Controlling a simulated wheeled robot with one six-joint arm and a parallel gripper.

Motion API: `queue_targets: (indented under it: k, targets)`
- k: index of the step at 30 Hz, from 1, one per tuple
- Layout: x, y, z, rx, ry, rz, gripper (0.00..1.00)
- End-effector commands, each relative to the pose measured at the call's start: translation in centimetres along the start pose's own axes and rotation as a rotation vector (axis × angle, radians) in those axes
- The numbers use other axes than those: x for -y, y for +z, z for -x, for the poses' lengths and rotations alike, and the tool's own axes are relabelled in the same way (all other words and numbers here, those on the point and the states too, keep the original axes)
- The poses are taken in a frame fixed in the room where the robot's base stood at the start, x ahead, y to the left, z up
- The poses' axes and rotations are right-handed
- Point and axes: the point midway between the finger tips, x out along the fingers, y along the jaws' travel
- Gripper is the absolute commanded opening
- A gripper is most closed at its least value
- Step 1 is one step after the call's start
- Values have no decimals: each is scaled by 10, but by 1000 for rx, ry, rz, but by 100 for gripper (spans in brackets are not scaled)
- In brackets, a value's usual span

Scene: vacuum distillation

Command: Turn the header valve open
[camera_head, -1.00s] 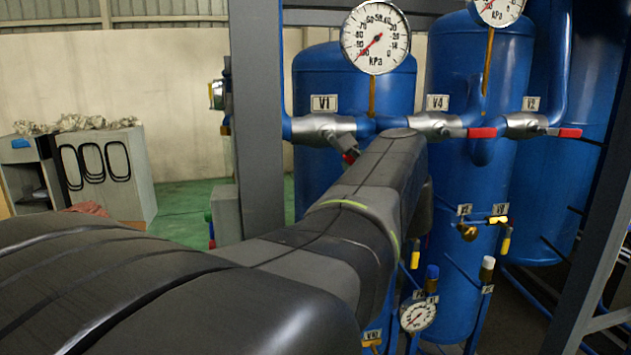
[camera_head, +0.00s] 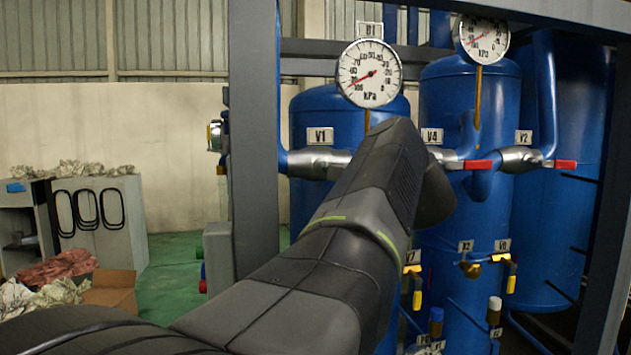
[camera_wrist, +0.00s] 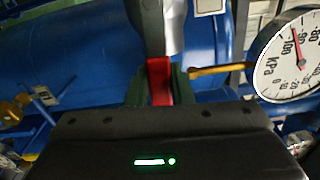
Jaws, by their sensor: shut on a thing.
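My gripper (camera_wrist: 157,88) is shut on a red valve handle (camera_wrist: 159,72) in the wrist view, with a green finger on each side of it. The handle runs up and away from my gripper toward a pale metal pipe. In the head view my arm reaches to the silver valve body (camera_head: 312,161) under the V1 label (camera_head: 320,136). My arm hides my gripper and the gripped handle there. The V4 red handle (camera_head: 478,164) and the V2 red handle (camera_head: 565,164) both point right, along their pipes.
A kPa gauge (camera_head: 369,74) hangs above my forearm and shows close at right in the wrist view (camera_wrist: 292,58). A grey frame post (camera_head: 254,140) stands left of the blue tanks (camera_head: 470,110). Smaller valves with yellow handles (camera_head: 512,280) sit lower right.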

Motion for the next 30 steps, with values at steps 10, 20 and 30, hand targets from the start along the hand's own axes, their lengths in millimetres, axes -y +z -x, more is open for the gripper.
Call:
queue_targets:
  k: [10, 20, 30]
  targets:
    - [1, 0, 0, 1, 1, 25, 0]
    - [1, 0, 0, 1, 1, 24, 42]
    - [1, 0, 3, 0, 0, 23, 42]
